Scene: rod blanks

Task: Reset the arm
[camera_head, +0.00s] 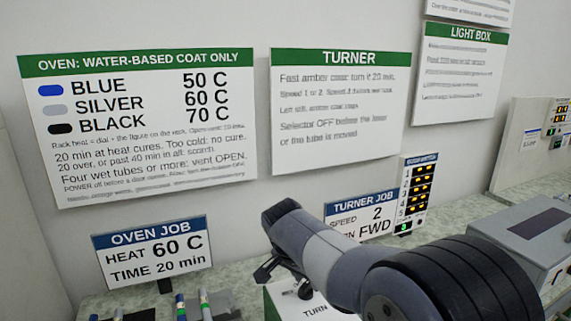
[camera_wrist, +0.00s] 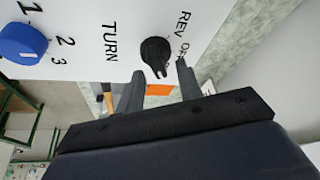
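My gripper (camera_wrist: 160,68) is open in the wrist view, its two dark fingers spread apart with nothing seen between them. A black selector knob (camera_wrist: 155,52) lies just beyond the fingertips, on a white panel (camera_wrist: 85,65) marked TURN, REV and OFF; I cannot tell whether the fingers touch it. A blue dial (camera_wrist: 22,43) marked 1, 2, 3 is on the same panel. In the head view my arm reaches in from the lower right, and my gripper (camera_head: 266,270) shows small and partly hidden above the white TURN box (camera_head: 316,308).
An OVEN JOB sign (camera_head: 152,252) stands at the left behind several tubes (camera_head: 180,306). A TURNER JOB sign (camera_head: 362,215) and a column of amber lights (camera_head: 420,190) stand behind my arm. A grey box (camera_head: 535,245) is at the right. Wall notices hang behind.

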